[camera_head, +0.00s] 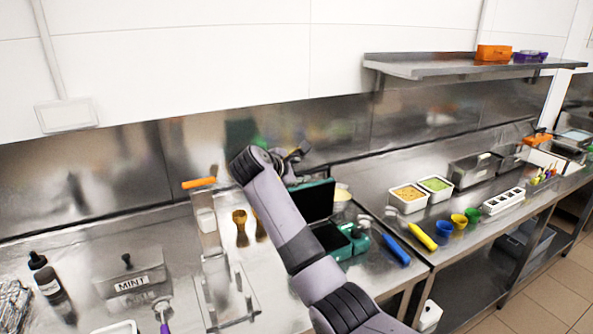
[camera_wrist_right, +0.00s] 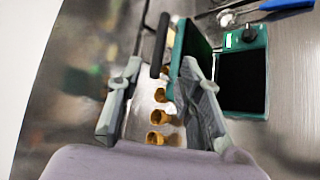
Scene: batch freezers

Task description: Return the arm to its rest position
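My right arm (camera_head: 285,220) rises from the lower middle of the head view, over the counter. Its gripper (camera_head: 296,155) is at the far end, near the back wall and mostly hidden by the wrist. In the right wrist view the two fingers of this gripper (camera_wrist_right: 162,70) stand apart with nothing held between them. Several brown cones (camera_wrist_right: 155,138) show beyond and below the fingers. The teal box (camera_wrist_right: 243,75) with a raised lid is right of the fingers. My left gripper is not in view.
The counter (camera_head: 90,240) holds a MINT container (camera_head: 132,276), a dark bottle (camera_head: 47,276) and cones (camera_head: 240,228). The teal box (camera_head: 334,238) stands right of my arm. Food tubs (camera_head: 408,202) and coloured cups (camera_head: 459,221) are farther right. A wall shelf (camera_head: 430,69) is above.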

